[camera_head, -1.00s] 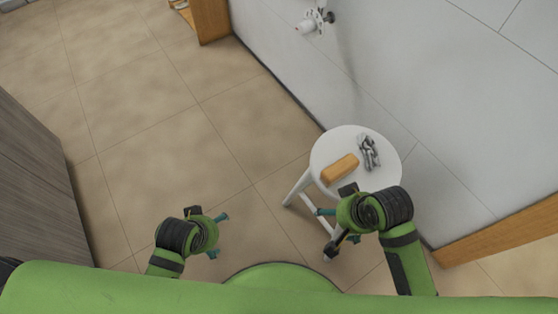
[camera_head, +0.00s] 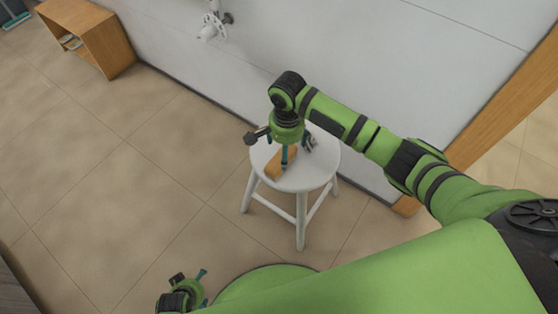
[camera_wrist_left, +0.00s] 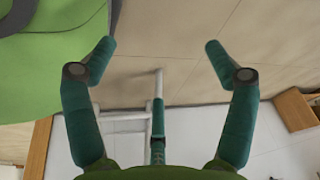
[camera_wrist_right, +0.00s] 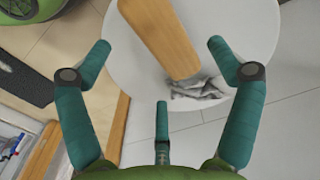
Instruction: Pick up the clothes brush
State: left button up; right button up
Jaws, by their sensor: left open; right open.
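The clothes brush (camera_head: 276,166), with a light wooden body, lies on the round white stool (camera_head: 316,179), partly hidden by my right gripper in the head view. In the right wrist view the brush (camera_wrist_right: 160,38) lies ahead of and between the open fingers, its far end cut off by the frame. My right gripper (camera_head: 286,158) is open and empty over the stool, pointing down. I cannot tell how far above the brush it is. My left gripper (camera_head: 201,285) is open and empty, low at the bottom of the head view, away from the stool.
A crumpled grey item (camera_wrist_right: 200,88) lies on the stool beside the brush's near end in the right wrist view. The white wall (camera_head: 330,55) stands behind the stool. A wooden shelf box (camera_head: 88,38) is at the far left. The floor left of the stool is clear.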

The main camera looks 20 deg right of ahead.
aim_at(273, 170)
jog(key=f, duration=0.1)
jog(key=f+b, duration=0.1)
jog(key=f, duration=0.3)
jog(key=shift+s+a+f+b, duration=0.15)
jog(key=shift+a+b, duration=0.1)
jog(key=shift+b, duration=0.15)
jog(key=c, duration=1.5)
jog(key=shift+r, duration=0.2)
